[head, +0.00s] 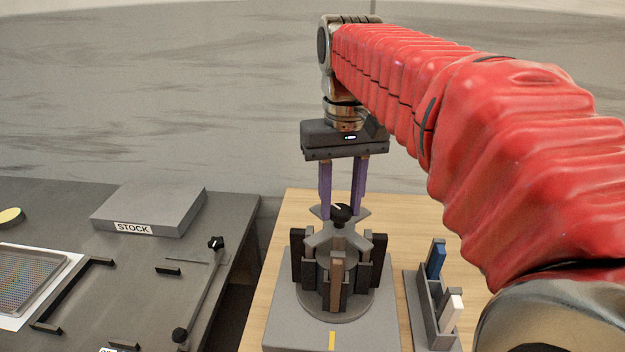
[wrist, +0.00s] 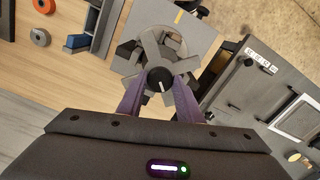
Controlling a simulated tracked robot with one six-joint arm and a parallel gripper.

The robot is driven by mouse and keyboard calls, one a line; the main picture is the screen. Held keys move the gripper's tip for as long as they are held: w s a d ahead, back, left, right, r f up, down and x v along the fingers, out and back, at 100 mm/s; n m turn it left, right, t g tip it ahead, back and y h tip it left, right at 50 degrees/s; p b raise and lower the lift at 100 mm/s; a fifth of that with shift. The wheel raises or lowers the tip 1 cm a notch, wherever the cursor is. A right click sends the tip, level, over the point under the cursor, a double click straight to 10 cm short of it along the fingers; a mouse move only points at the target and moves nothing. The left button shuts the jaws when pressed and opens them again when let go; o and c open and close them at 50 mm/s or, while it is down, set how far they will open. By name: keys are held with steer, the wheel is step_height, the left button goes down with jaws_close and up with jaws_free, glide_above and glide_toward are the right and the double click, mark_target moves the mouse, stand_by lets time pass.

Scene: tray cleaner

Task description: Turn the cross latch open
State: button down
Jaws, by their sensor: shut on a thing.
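The cross latch (head: 338,236) is a grey four-armed plate with a round black knob (head: 342,212) at its centre. It sits on top of a round holder (head: 335,306) with several dark blocks and a brown one standing around it. The latch also shows in the wrist view (wrist: 149,50), with a white line on its knob (wrist: 160,80). My gripper (head: 341,215) comes straight down from above, its two purple fingers shut on the knob from both sides. The latch arms lie between the blocks or partly over them; I cannot tell exactly.
The holder stands on a grey base plate (head: 281,322) with a yellow mark, on a wooden table. A grey rack (head: 421,310) with a blue and a white piece stands close on the right. At left, a dark table carries a STOCK block (head: 150,207) and a handled bar (head: 203,293).

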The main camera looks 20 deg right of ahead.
mark_target(341, 209)
steer(key=shift+w+r, duration=0.15)
stand_by(0.3)
steer(key=c, duration=1.7)
jaws_free()
steer(key=o, duration=0.4)
steer(key=shift+o, duration=0.2)
step_height(341, 209, up, 14)
steer(key=shift+f, duration=0.25)
